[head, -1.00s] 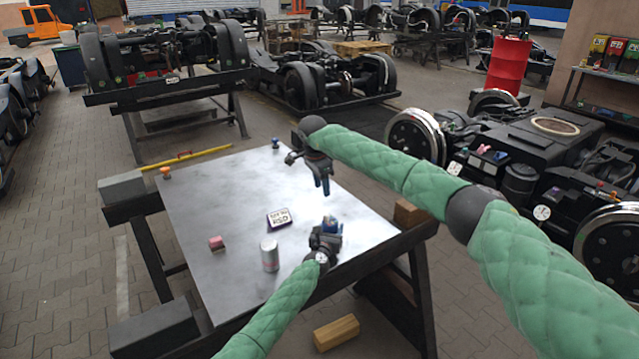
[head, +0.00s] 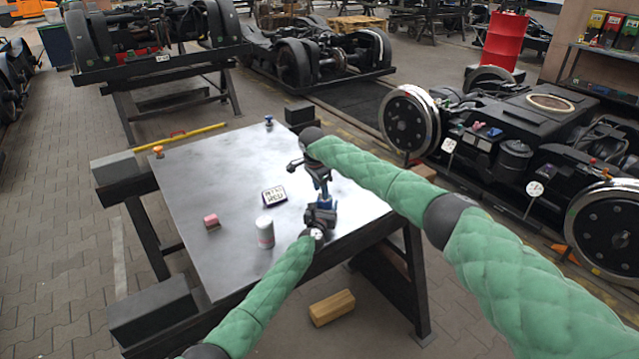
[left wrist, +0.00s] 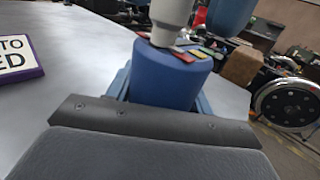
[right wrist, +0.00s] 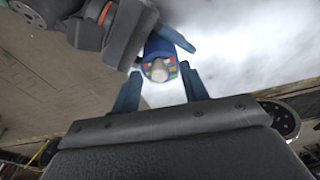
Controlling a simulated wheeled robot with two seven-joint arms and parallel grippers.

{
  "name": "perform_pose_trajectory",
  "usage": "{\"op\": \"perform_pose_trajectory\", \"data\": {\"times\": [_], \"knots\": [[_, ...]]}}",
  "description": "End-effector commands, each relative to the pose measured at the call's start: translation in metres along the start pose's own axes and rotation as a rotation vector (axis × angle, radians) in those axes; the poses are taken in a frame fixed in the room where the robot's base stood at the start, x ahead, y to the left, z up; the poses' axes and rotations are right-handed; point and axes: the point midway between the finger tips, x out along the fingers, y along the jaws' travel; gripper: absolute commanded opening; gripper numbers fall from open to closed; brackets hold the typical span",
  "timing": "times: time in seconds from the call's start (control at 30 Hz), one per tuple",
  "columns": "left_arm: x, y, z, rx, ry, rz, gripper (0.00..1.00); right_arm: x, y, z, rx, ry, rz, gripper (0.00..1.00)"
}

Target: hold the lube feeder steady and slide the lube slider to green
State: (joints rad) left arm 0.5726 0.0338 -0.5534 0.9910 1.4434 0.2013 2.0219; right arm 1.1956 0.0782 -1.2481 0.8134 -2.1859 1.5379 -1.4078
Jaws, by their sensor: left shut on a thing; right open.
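The lube feeder is a blue cylinder (left wrist: 160,75) with red, yellow and green marks on its top. A pale grey knob (left wrist: 172,22), apparently the lube slider, stands up from that top; which colour it sits at I cannot tell. My left gripper (head: 320,213) is shut around the blue body near the table's right edge. My right gripper (head: 323,192) is just above it, pointing down. In the right wrist view its open fingers (right wrist: 160,90) lie either side of the knob (right wrist: 159,73), seemingly apart from it. In the head view the grippers mostly hide the feeder.
On the metal table (head: 200,175) stand a silver can (head: 265,232), a purple-framed sign (head: 273,196), a pink block (head: 211,221), and blue (head: 269,121) and orange (head: 158,151) small items. The table's left half is mostly clear.

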Motion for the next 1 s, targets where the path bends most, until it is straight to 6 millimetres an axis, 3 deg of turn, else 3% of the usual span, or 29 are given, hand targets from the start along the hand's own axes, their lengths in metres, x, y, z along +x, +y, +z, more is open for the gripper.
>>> {"op": "perform_pose_trajectory", "data": {"times": [0.3,0.53,1.0], "knots": [[0.0,0.0,0.0,0.0,0.0,0.0,0.26,0.0025,0.0001,-0.0001,0.0,0.0,0.0,0.44],[0.0,-0.0001,0.0,0.0,0.0,0.0,0.26,0.0024,0.0002,-0.0002,0.0,0.0,0.0,0.01],[-0.0001,-0.0006,0.0001,0.0,0.0,-0.001,0.26,0.0025,0.0,-0.0037,0.001,0.001,0.0,0.0]]}}
